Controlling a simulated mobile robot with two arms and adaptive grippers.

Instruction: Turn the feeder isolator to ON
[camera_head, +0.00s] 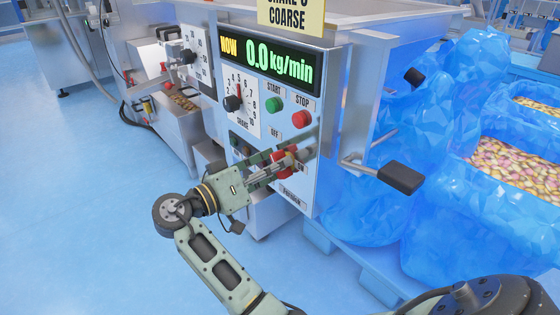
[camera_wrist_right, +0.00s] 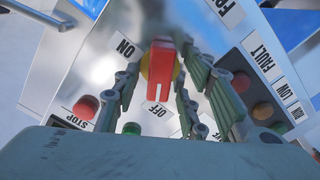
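The feeder isolator is a red handle (camera_head: 284,162) on the lower part of the control panel. In the right wrist view the red handle (camera_wrist_right: 162,68) sits on a yellow disc, with its slotted end toward the OFF label (camera_wrist_right: 158,112). The ON label (camera_wrist_right: 125,48) is to its upper left. My right gripper (camera_head: 282,165) is at the isolator. In the wrist view my right gripper (camera_wrist_right: 162,60) is open, one finger on each side of the handle, with narrow gaps visible. Contact cannot be told. My left gripper is not in view.
Above the isolator are a green START button (camera_head: 274,105), a red STOP button (camera_head: 301,119), a dial (camera_head: 234,103) and a display reading 0.0 kg/min (camera_head: 270,62). A black-gripped lever (camera_head: 400,178) sticks out at right, near blue-lined bins of snacks (camera_head: 515,163). The left floor is clear.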

